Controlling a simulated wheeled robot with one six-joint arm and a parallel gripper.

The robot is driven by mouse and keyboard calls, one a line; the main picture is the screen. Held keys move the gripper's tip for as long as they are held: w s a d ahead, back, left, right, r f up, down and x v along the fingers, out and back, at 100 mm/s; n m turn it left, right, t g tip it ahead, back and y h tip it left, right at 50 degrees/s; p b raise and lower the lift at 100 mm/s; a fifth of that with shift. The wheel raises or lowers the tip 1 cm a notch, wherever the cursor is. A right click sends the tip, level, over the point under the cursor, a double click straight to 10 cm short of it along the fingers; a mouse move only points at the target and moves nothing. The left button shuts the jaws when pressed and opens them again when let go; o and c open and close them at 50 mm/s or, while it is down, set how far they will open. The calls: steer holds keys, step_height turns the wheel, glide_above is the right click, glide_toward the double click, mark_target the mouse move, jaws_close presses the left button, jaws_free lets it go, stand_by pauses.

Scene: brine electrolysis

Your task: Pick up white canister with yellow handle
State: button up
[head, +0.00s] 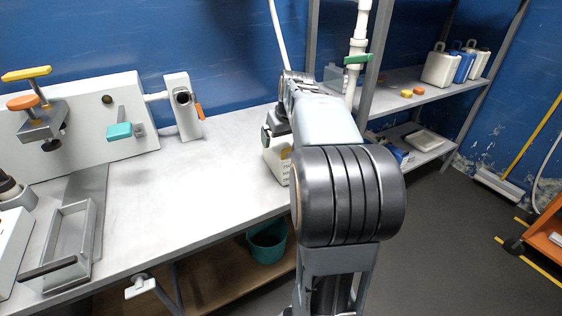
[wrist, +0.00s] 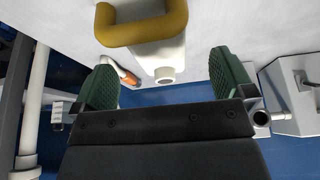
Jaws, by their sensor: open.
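The white canister (wrist: 160,55) shows at the top of the wrist view, with its thick yellow handle (wrist: 150,29) cut off by the upper edge and a short round spout pointing down in the picture. My gripper (wrist: 163,65) is open, its two green ribbed fingers on either side of the spout, with gaps and nothing between them held. In the head view the canister's white body (head: 276,162) stands on the workbench's right end, partly hidden by my arm. The handle is hidden there, and the gripper is mostly hidden.
The workbench (head: 190,190) is clear left of the canister. A white valve stand (head: 183,105) with an orange lever stands at the back. A metal frame (head: 62,245) lies at left. A shelf (head: 395,85) with white and blue canisters stands right. A blue wall is behind.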

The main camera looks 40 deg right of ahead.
mark_target(281, 145)
steer(key=shift+b+x, duration=1)
steer(key=shift+x, duration=1.85)
steer(key=shift+d, duration=0.15)
steer(key=shift+c, duration=0.5)
steer(key=c, duration=1)
steer(key=shift+r, duration=0.15)
